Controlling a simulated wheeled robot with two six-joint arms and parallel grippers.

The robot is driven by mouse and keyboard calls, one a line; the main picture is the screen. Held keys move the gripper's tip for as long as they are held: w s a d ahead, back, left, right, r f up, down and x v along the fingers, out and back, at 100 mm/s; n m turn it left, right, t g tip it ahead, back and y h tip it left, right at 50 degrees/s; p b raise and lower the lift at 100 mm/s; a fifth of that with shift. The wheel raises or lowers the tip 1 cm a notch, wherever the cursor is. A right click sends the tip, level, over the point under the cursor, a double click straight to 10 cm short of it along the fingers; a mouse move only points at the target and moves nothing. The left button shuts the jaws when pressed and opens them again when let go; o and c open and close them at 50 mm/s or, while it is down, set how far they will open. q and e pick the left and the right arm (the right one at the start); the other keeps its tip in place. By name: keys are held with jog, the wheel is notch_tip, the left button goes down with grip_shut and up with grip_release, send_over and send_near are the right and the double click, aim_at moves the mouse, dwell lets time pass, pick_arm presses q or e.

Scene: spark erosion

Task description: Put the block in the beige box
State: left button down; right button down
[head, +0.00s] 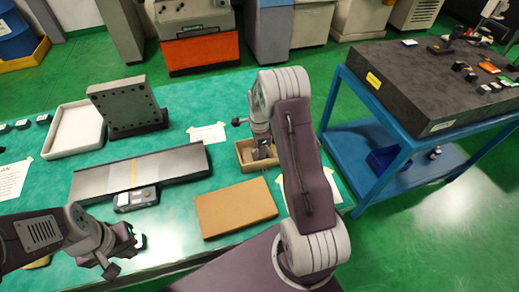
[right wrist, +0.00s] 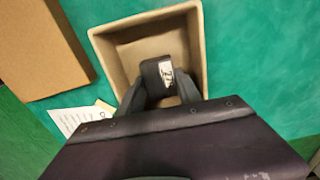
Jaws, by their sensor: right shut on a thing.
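The beige box (head: 243,150) is an open tray on the green table, right of the middle in the head view. In the right wrist view the beige box (right wrist: 110,58) lies below my right gripper. My right gripper (right wrist: 165,82) is shut on a dark block (right wrist: 154,70) with a white label. The block shows against the inside of the box; I cannot tell whether it touches the floor of the box. In the head view the right gripper (head: 262,152) is partly hidden by my right arm. My left gripper (head: 124,254) is at the lower left, away from the box; its jaws are unclear.
A brown flat board (head: 235,207) lies in front of the box. A grey angled plate (head: 128,105), a white tray (head: 75,130) and a long grey bar (head: 140,172) stand to the left. A blue cart with a dark stone top (head: 420,85) is at the right.

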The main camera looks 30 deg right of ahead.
jog(key=c, duration=0.8)
grip_release()
jog(key=shift+c, duration=0.2)
notch_tip(320, 180, up, 12)
jog(key=s+a+n, duration=0.6)
jog(key=s+n, duration=0.3)
jog(key=n, duration=0.1)
jog(key=s+a+f+n+t, duration=0.1)
jog(key=s+a+n, duration=0.6)
jog(key=n, duration=0.3)
jog(key=shift+s+f+n, duration=0.3)
jog(key=shift+s, duration=0.6)
jog(key=shift+a, duration=0.1)
